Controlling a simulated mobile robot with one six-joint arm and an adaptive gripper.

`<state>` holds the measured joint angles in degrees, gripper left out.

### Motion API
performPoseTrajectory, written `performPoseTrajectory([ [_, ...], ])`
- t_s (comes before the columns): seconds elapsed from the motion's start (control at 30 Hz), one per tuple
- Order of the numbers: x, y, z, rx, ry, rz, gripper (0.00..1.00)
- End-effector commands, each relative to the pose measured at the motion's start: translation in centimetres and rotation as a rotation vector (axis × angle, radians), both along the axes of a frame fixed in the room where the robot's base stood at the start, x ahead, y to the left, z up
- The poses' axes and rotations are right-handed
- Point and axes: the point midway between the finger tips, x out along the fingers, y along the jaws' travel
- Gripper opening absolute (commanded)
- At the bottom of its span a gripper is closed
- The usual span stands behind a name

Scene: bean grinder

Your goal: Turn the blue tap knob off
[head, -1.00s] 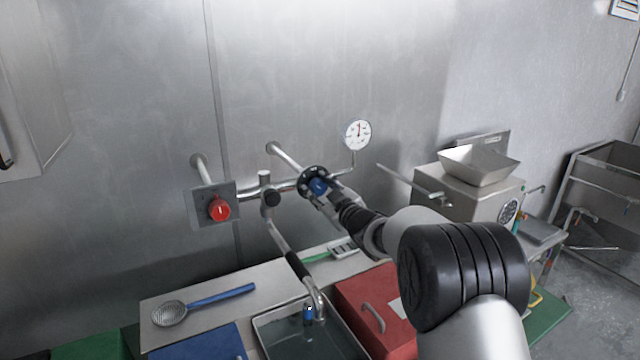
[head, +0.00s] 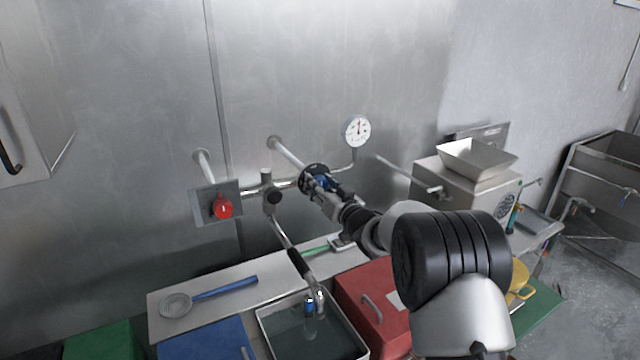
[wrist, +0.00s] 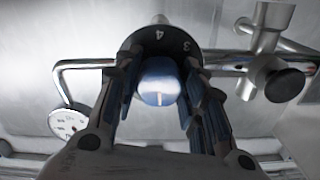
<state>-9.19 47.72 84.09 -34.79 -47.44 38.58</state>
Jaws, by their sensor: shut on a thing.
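A pale line on the knob's face runs up and down in the wrist view. My gripper (wrist: 160,108) has its fingers on both sides of the knob and is shut on it. In the head view the knob (head: 322,183) is partly hidden by my gripper (head: 325,190). The red knob (head: 223,207) is on a square plate to the left.
A black valve handle (head: 273,195) and pipes are beside the dial. A pressure gauge (head: 357,131) is up and right. Below are a water basin (head: 330,325) with a spout (head: 316,296), a red box (head: 372,293) and a blue-handled strainer (head: 176,304).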

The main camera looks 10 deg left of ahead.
Motion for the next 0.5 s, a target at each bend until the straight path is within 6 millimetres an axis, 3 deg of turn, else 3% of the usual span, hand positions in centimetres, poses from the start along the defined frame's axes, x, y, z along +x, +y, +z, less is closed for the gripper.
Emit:
performPoseTrajectory([
  [0.5, 0.0, 0.01, 0.01, 0.038, 0.024, 0.0, 0.14],
])
